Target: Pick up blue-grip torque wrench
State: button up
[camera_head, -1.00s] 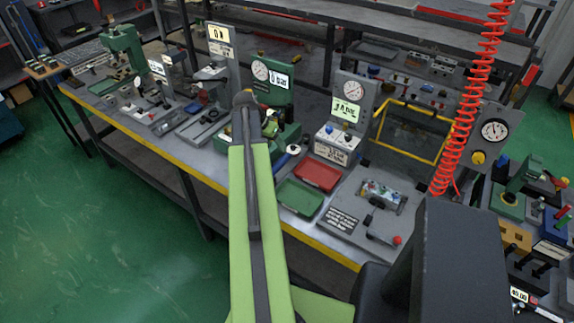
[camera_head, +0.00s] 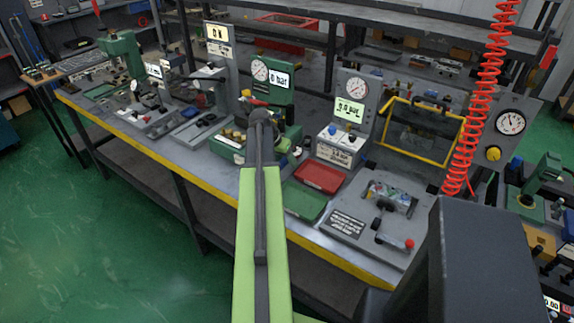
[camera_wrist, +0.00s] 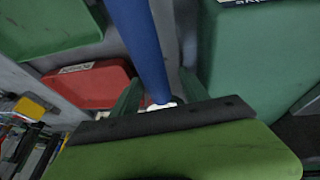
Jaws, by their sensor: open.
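The blue grip of the torque wrench (camera_wrist: 143,42) runs from the top edge of the wrist view down towards my gripper (camera_wrist: 160,93). A small white piece shows at its lower end. My gripper's two green fingers stand apart, one on either side of the grip in the picture. I cannot tell whether either finger touches it. The rest of the wrench is hidden. In the head view my green arm covers the place around the wrench, and neither my fingers nor the wrench show clearly there.
A red tray (camera_head: 318,177) and a green tray (camera_head: 303,200) lie on the bench right of my arm. The red tray also shows in the wrist view (camera_wrist: 92,84). A green gauge stand (camera_head: 271,79) and a grey gauge panel (camera_head: 351,110) stand behind. A red coiled hose hangs at right.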

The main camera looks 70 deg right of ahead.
jog(key=shift+r, duration=0.1)
grip_shut()
dwell(1.2)
